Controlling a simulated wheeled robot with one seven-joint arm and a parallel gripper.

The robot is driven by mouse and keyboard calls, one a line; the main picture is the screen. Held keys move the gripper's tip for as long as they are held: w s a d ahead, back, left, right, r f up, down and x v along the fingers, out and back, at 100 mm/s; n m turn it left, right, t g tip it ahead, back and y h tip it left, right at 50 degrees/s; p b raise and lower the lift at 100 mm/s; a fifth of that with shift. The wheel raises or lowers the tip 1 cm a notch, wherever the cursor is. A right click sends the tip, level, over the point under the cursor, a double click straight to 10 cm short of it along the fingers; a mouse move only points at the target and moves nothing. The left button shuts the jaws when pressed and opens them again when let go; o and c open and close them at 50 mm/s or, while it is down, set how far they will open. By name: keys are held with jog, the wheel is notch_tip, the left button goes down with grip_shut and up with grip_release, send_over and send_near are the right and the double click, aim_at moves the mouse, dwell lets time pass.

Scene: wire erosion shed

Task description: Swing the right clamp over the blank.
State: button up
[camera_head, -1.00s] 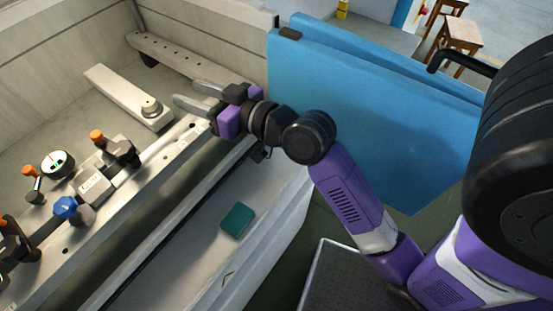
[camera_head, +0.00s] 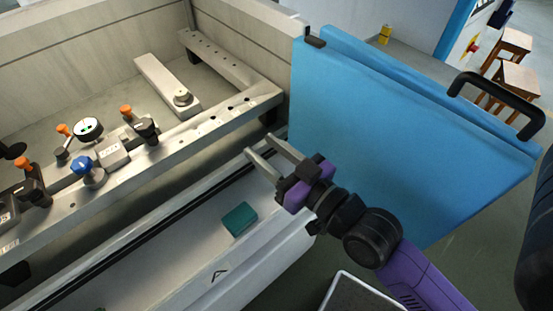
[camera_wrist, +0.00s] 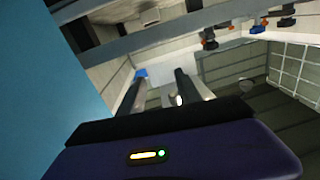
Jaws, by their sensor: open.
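A black clamp with an orange-tipped handle (camera_head: 146,130), which looks like the right clamp, stands on the near metal rail. Just left of it is a small pale labelled block (camera_head: 112,153); I cannot tell whether it is the blank. I also cannot tell which way the clamp's arm is turned. My gripper (camera_head: 260,148) is open and empty, to the right of the clamp and apart from it, near the rail's right end. Its two fingers also show in the wrist view (camera_wrist: 162,80), with small orange-tipped and blue fittings beyond.
A blue knob (camera_head: 82,165) and a dial gauge (camera_head: 88,128) stand farther left on the rail. A pale bar with a round end (camera_head: 160,78) lies inside the tank. A blue door (camera_head: 390,150) stands close at right. A teal block (camera_head: 239,219) lies on the front ledge.

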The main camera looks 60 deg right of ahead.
jog(key=shift+s+a+f, duration=0.15)
jog(key=shift+s+a, duration=0.1)
jog(key=shift+s, duration=0.3)
